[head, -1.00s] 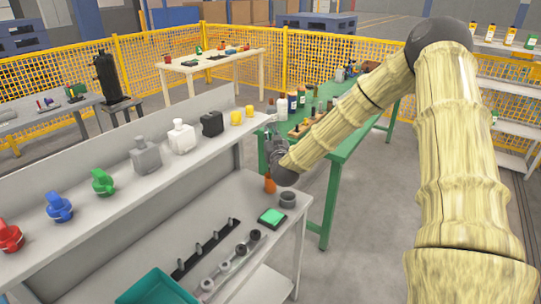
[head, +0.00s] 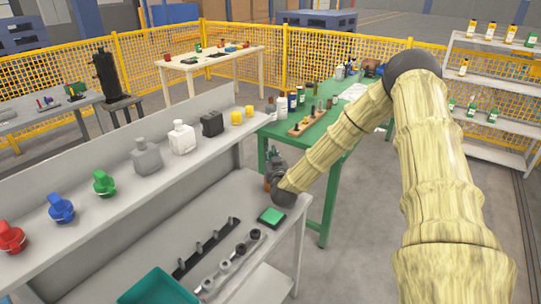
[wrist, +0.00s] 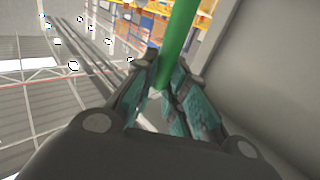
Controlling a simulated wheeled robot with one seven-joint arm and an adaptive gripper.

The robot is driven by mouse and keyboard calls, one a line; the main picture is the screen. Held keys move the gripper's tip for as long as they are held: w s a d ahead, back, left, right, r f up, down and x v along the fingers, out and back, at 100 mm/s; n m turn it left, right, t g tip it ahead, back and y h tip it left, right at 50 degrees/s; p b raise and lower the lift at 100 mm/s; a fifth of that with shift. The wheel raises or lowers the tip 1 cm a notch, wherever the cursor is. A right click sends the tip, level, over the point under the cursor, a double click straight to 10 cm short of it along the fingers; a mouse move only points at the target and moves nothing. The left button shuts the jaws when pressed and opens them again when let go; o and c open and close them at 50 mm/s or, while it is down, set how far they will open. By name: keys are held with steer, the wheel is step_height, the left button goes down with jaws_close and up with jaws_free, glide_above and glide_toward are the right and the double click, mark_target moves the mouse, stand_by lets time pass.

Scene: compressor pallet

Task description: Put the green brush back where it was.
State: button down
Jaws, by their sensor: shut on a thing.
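My gripper (wrist: 166,88) is shut on a green rod, the handle of the green brush (wrist: 182,30), which runs up out of the top of the wrist view. The brush's bristles are not in sight. In the head view my gripper (head: 273,165) is over the right end of the grey workbench's lower top (head: 226,196), beside the end of the green table (head: 282,145). I cannot make out the brush there. An orange object (head: 267,184) shows only as a sliver beside my gripper. My wrist hides the spot just behind the green pad.
A green pad (head: 271,216) lies near the bench's right edge. A black peg rack (head: 207,246), several round parts and a teal bin (head: 158,286) are to its left. The upper shelf (head: 122,197) holds bottles and coloured pieces. A wooden rack (head: 308,123) stands on the green table.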

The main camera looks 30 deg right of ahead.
steer(key=shift+f, duration=0.1)
steer(key=c, duration=1.5)
jaws_free()
steer(key=shift+o, duration=0.2)
steer(key=shift+s, duration=0.1)
steer(key=b+v, duration=0.2)
steer(key=v, duration=1)
steer(key=shift+b, duration=0.3)
steer(key=shift+a, duration=0.1)
